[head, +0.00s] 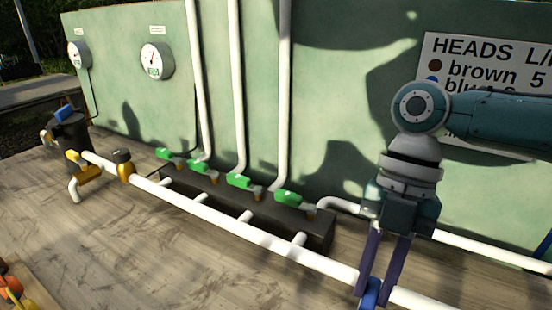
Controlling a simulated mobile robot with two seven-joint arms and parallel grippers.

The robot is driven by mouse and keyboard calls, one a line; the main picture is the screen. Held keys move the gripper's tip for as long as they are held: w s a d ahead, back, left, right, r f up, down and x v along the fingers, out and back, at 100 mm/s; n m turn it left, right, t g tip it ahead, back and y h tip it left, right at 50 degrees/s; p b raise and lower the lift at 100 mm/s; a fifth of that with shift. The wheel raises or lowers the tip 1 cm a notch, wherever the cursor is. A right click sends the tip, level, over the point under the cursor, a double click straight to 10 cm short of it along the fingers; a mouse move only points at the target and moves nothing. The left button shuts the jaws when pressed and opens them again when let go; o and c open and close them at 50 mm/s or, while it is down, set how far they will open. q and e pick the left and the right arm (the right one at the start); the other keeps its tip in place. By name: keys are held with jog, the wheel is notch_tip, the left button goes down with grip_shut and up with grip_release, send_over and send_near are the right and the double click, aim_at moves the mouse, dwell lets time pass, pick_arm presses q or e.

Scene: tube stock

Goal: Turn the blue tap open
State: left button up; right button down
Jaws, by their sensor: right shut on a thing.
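The blue tap (370,293) sits on the white pipe near the bottom edge in the head view, where the frame cuts part of it off. My right gripper (374,296) comes down over it from above, its two purple fingers shut on the tap's blue handle. The fingers hide part of the handle, and I cannot tell its exact angle to the pipe. My left gripper is not in view.
A white pipe (222,221) runs along the wooden deck. Several green-handled valves (239,181) stand on a dark block by the green wall. A yellow tap (82,168) and a dark canister (72,135) are at left. Gauges (156,60) and a sign (485,55) are on the wall.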

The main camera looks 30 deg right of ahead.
dwell(0.5)
jog(key=c, duration=0.8)
grip_release()
jog(key=shift+o, duration=0.2)
jog(key=v, duration=0.9)
jog(key=shift+r+b, duration=0.35)
jog(key=shift+b, duration=0.05)
jog(key=shift+w+d, duration=0.1)
jog(key=shift+w, duration=0.05)
